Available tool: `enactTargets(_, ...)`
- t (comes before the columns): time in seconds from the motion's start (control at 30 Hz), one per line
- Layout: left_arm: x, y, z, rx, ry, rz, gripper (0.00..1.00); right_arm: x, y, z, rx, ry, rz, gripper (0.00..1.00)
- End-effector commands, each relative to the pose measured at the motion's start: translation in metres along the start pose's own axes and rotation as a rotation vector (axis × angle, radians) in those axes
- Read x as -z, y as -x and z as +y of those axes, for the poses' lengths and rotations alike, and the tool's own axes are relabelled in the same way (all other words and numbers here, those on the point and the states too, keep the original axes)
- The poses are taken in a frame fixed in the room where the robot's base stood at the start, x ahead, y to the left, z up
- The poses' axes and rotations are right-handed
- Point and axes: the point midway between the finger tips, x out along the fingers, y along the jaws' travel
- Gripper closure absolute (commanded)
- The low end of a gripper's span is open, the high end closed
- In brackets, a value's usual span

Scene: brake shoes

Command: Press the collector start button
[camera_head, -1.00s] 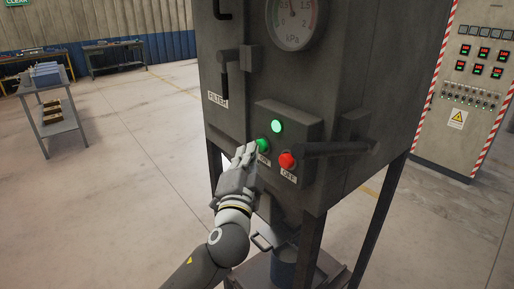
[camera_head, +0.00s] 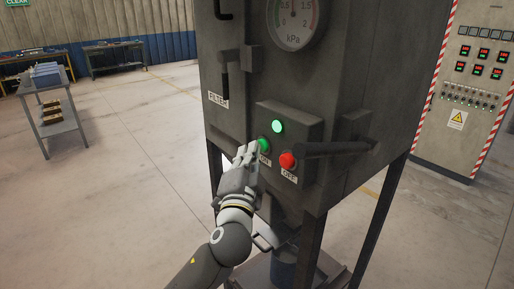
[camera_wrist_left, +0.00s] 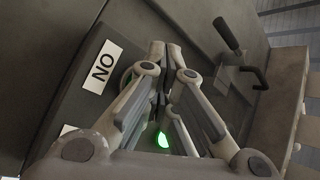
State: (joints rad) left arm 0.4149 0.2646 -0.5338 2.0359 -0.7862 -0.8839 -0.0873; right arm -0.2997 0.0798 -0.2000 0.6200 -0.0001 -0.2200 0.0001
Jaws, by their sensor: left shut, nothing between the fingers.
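The green start button (camera_head: 264,144), above its ON label (camera_head: 264,160), sits on the dark control box of the collector (camera_head: 300,100). A lit green lamp (camera_head: 277,126) is above it; the red OFF button (camera_head: 288,160) is to its right. My left gripper (camera_head: 249,152) is shut and empty, its fingertips just left of the green button. I cannot tell whether they touch it. In the left wrist view, the shut fingers (camera_wrist_left: 168,48) partly hide the panel; the ON label (camera_wrist_left: 103,67) and a bright green glow show around them. My right gripper is not in view.
A pressure gauge (camera_head: 294,22) and a door handle (camera_head: 225,80) are above the control box. A dark bar (camera_head: 335,147) juts out to the right of the OFF button. A striped electrical cabinet (camera_head: 468,90) stands at right.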

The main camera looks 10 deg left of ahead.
Motion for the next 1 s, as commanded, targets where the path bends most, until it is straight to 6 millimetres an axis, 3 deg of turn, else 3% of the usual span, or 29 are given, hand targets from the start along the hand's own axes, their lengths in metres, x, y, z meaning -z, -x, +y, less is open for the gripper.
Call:
enactTargets(0.6,-0.028,0.039,-0.027,-0.002,0.0,0.001,1.0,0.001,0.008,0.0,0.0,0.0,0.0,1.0)
enactTargets(1.0,-0.03,0.042,-0.03,-0.002,-0.001,0.0,1.0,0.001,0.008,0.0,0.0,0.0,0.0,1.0)
